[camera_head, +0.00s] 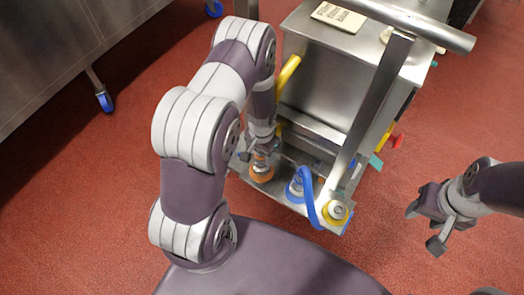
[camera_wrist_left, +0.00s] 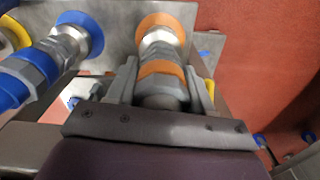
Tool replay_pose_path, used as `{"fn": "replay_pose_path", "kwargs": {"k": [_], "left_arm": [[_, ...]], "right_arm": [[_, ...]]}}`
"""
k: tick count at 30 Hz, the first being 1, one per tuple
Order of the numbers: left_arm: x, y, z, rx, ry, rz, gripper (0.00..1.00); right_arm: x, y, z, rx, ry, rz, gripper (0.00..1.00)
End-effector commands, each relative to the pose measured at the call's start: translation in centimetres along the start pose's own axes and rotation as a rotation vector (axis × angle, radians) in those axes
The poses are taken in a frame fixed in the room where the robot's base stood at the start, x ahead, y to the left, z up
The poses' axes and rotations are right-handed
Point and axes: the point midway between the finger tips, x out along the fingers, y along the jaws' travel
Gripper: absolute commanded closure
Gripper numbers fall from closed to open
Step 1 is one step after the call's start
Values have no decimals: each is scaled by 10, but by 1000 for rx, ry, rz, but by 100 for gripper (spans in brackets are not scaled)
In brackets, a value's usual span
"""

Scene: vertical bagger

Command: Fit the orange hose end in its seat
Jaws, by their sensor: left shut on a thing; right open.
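My left gripper (camera_head: 260,146) is shut on the orange hose end, a grey metal coupling with an orange band (camera_wrist_left: 162,70). One finger lies on each side of it in the left wrist view. Its orange seat (camera_head: 261,175) is a ring on the metal shelf, also in the left wrist view (camera_wrist_left: 152,20). The hose end's silver front lines up with the ring and overlaps it in the picture. I cannot tell how deep it sits. My arm and gripper hide much of the hose end in the head view. My right gripper (camera_head: 425,222) is open and empty, right of the machine.
A blue hose (camera_head: 308,192) arches beside the orange seat, between a blue fitting (camera_head: 295,188) and a yellow ring (camera_head: 336,213). The metal shelf (camera_wrist_left: 115,35) carries these. A slanted metal bar (camera_head: 372,105) rises over the shelf. A yellow hose (camera_head: 288,72) stands behind my left arm.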

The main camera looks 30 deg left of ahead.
Motion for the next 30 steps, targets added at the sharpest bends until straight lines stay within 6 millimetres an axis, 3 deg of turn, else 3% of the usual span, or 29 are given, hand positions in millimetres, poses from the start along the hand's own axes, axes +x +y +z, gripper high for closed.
{"fn": "replay_pose_path", "kwargs": {"k": [30], "left_arm": [[12,0,0,0,1,-1,89]], "right_arm": [[8,0,1,0,0,0,53]]}}
